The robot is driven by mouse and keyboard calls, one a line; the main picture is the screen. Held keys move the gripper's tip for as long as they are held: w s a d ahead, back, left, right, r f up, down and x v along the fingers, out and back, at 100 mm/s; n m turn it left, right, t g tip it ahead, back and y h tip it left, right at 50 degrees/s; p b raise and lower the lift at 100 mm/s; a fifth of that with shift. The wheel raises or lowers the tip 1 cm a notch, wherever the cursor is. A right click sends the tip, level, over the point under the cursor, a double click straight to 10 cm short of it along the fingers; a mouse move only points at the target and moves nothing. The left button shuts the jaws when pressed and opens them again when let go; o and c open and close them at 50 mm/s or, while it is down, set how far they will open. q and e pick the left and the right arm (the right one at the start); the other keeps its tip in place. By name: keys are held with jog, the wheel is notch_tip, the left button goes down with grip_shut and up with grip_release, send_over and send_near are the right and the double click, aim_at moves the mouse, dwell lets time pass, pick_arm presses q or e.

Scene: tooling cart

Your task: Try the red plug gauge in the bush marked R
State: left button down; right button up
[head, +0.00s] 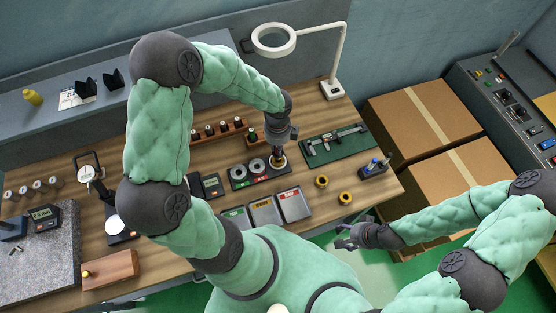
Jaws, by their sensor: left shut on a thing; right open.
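A dark block (262,180) on the wooden bench holds round metal bushes in a row. The left bush (239,172) and middle bush (257,166) show clearly. The letters on the block are too small to read. My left gripper (279,148) points down over the right end of the block and is shut on a slim gauge, mostly hidden by the fingers. Its colour and whether its tip is inside the right bush cannot be told. My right gripper (347,238) is open and empty, off the bench's front edge.
A wooden rack (218,134) with several gauges stands behind the block. Three trays (263,212) lie in front. A green mat with a caliper (336,144), yellow rings (321,181) and a lamp (332,88) are to the right. Cardboard boxes (425,120) stand beyond the bench.

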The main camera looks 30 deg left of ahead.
pick_arm(q)
jog(key=shift+r+p, duration=0.4)
jog(key=shift+r, duration=0.15)
jog(key=shift+r+p, duration=2.2)
jog(key=shift+r, duration=0.25)
